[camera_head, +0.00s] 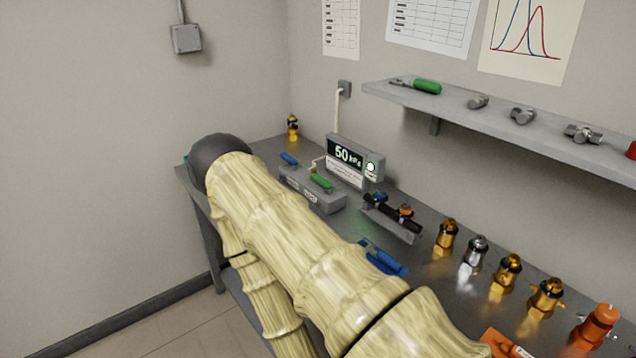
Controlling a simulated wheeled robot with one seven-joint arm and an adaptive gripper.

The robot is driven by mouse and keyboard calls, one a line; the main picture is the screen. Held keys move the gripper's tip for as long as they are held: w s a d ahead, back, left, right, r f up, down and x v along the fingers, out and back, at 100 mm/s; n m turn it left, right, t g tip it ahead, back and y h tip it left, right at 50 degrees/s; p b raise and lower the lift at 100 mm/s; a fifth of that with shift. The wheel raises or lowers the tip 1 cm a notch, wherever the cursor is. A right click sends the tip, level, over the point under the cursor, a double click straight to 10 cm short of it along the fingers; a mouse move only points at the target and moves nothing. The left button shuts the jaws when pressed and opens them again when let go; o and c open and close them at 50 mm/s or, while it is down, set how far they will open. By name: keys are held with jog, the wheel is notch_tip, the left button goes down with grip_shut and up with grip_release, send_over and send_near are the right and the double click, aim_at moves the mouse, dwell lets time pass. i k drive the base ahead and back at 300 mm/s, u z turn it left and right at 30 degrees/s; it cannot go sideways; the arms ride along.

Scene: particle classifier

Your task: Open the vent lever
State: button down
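A low grey block (328,203) sits on the bench at the back left, beside a display box (347,161) reading 50 hPa. A green lever handle (321,182) and a blue lever handle (289,159) lie on or just above the block. Small labels on its front are too small to read, so I cannot tell which lever is the vent lever or how it is set. My arm (270,215) crosses the bench from the lower right and ends in a dark rounded part at the left. I cannot see my gripper's fingers.
A rack with dark fittings (391,218) and a blue-handled item (382,257) lie right of my arm. Several brass and silver fittings (475,253) line the bench toward the right. A wall shelf (470,114) overhangs the back. A brass fitting (292,128) stands at the far corner.

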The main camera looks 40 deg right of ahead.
aim_at(328, 186)
jog(key=u, duration=0.6)
jog(key=i, duration=1.9)
jog(key=z, duration=2.4)
